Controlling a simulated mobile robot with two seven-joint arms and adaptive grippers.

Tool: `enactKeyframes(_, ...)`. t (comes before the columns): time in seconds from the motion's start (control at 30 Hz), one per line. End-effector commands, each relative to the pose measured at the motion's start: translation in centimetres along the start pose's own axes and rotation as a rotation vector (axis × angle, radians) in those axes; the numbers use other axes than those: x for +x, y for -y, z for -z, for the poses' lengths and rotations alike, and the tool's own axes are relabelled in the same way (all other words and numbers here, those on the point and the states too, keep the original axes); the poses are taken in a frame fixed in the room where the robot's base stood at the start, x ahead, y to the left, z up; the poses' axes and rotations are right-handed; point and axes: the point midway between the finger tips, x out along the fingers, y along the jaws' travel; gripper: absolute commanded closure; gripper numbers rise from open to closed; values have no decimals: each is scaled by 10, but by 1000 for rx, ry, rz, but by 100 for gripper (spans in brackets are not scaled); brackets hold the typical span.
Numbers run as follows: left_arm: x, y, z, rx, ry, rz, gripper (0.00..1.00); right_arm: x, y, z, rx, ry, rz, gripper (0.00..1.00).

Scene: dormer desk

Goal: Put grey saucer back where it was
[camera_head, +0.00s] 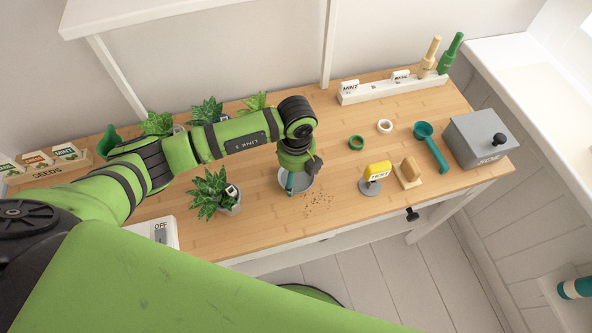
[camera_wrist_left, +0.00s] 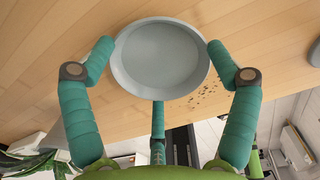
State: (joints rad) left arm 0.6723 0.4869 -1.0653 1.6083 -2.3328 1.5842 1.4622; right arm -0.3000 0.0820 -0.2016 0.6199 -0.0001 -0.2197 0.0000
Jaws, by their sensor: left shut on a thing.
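The grey saucer (camera_wrist_left: 160,58) is round and shallow with a raised rim. In the left wrist view it sits between the teal fingers of my left gripper (camera_wrist_left: 160,75), with fingertips against its rim on both sides and another finger below. In the head view part of the saucer (camera_head: 306,184) shows under my left gripper (camera_head: 291,181), near the desk's front middle; the wrist hides much of it. I cannot tell whether it touches the wood. My right gripper is not in view.
Dark crumbs (camera_head: 319,204) lie right of the saucer on the wooden desk (camera_head: 262,222). A potted plant (camera_head: 228,206) stands to the left. Several plants line the back.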

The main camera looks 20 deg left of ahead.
Motion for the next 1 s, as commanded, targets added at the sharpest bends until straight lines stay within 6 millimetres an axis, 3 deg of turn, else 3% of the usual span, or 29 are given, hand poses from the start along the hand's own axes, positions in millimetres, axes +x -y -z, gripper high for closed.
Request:
enactKeyframes(0.1, 3, 0, 0, 0, 0, 0, 46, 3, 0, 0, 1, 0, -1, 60)
enactKeyframes(0.13, 2, 0, 0, 0, 0, 0, 5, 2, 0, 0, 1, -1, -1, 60)
enactKeyframes(0.17, 2, 0, 0, 0, 0, 0, 0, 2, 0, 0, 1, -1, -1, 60)
enactKeyframes(0.63, -6, 1, -1, 0, 2, 3, 0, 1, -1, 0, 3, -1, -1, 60)
enactKeyframes(1.0, -79, 1, -1, 0, 3, 5, 0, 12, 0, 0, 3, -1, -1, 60)
